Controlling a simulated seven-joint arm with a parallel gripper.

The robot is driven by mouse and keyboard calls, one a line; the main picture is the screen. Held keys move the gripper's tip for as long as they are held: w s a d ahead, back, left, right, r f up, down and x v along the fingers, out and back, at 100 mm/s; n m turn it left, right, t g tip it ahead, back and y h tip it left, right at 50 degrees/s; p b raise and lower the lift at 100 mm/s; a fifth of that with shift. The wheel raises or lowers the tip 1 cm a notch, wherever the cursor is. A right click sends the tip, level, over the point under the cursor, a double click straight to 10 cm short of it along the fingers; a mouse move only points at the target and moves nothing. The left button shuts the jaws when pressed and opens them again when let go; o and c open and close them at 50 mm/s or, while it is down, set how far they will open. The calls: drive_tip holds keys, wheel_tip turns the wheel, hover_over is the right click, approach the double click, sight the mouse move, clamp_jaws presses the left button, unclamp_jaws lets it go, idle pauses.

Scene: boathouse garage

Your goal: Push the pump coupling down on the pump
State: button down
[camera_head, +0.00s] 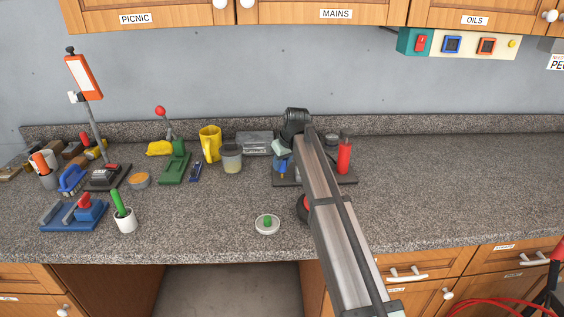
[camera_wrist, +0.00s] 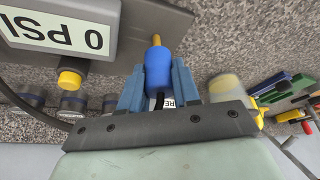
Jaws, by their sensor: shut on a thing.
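In the wrist view my gripper (camera_wrist: 157,80) has its two blue-grey fingers closed on a blue coupling-like part (camera_wrist: 159,72) with a brass tip. I take this part for the pump coupling; a small white label shows behind it. A grey housing (camera_wrist: 103,40) with an upside-down "0 PSI" plate and a yellow knob is beside it; I cannot tell whether the two touch. In the head view my gripper (camera_head: 281,152) is over the left part of a dark base (camera_head: 286,182), which also carries a red cylinder (camera_head: 344,155). My arm hides the middle of that base.
A cup with yellowish contents (camera_head: 231,158), a yellow mug (camera_head: 210,143) and a green clamp (camera_head: 174,165) stand left of my gripper. A grey box (camera_head: 255,143) is behind. A dish with a green knob (camera_head: 267,225) lies in front. The counter's right side is clear.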

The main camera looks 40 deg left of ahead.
drive_tip(key=shift+f, duration=0.1)
drive_tip(key=shift+f, duration=1.15)
drive_tip(key=shift+f, duration=0.3)
drive_tip(key=c, duration=0.7)
unclamp_jaws()
drive_tip(key=shift+c, duration=0.2)
drive_tip(key=v, duration=1.4)
